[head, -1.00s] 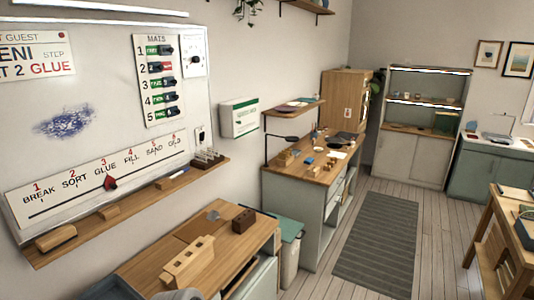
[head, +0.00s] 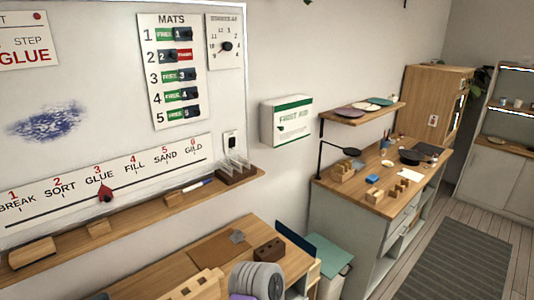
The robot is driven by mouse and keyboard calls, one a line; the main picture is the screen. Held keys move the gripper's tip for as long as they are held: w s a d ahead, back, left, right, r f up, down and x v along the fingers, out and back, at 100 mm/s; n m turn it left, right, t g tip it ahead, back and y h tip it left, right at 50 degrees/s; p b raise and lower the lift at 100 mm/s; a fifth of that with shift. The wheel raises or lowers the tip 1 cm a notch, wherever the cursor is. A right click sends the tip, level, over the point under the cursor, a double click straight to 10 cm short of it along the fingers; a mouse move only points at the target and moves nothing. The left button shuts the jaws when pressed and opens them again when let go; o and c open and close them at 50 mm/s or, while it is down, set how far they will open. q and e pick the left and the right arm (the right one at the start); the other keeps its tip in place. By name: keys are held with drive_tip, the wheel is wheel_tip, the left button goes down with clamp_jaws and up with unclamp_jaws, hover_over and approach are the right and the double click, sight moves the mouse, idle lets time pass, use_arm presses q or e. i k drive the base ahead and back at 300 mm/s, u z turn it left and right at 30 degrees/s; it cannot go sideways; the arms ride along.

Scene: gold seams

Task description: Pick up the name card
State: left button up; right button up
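I cannot tell for sure which thing is the name card. A dark holder with thin pale upright cards (head: 236,170) stands at the right end of the whiteboard's wooden ledge (head: 130,231). A white sheet or card (head: 411,174) lies on the far wooden desk (head: 385,201). A printed sign with "STEP" and "GLUE" (head: 28,45) is on the whiteboard, cut by the left edge. Neither gripper shows in the head view.
A near wooden bench (head: 180,265) carries a dark brown block (head: 269,249) and a brown mat (head: 218,249). A first aid box (head: 287,121) hangs on the wall. A striped rug (head: 455,258) lies on open floor at the right.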

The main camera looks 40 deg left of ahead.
sight(241, 161)
drive_tip(key=i, duration=2.75)
drive_tip(key=u, duration=2.65)
